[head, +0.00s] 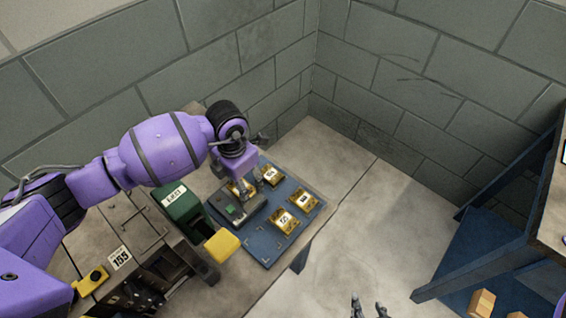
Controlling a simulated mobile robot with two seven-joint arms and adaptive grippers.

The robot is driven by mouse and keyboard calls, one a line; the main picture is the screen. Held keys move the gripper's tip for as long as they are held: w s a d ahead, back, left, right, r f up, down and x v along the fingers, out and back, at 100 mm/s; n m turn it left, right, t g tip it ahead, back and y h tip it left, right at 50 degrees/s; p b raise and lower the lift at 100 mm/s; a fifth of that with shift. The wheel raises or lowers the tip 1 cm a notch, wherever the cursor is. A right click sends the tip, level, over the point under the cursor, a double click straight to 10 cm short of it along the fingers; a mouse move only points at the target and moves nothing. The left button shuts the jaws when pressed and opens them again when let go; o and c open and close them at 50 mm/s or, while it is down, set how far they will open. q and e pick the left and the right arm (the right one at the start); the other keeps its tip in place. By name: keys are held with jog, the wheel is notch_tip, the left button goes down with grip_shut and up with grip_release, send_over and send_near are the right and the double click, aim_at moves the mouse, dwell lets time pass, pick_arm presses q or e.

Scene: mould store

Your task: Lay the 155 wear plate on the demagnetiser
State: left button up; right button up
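Several gold plates with white number labels lie on a blue board. The front one (285,221) and the right one (304,199) show clearly; their numbers are too small to read surely. A dark grey block with a green patch (235,210), possibly the demagnetiser, sits on the board's left side. My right gripper (369,307) is at the bottom edge, fingers apart and empty.
A green box labelled EAST (182,208) and a yellow block (221,245) stand left of the blue board (262,248). A machine bears a 155 sign (120,257). Grey block walls close the back. A blue stand (470,250) with wooden blocks is at right.

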pick_arm(q)
jog(key=shift+f, duration=0.45)
pick_arm(e)
jog(key=shift+w+a, duration=0.15)
jog(key=shift+a, duration=0.15)
jog(key=shift+a, duration=0.1)
pick_arm(q)
jog(key=shift+f, duration=0.3)
jog(key=o, duration=1.6)
pick_arm(e)
jog(key=shift+d, duration=0.25)
jog(key=shift+d, duration=0.1)
pick_arm(q)
jog(key=shift+r, duration=0.1)
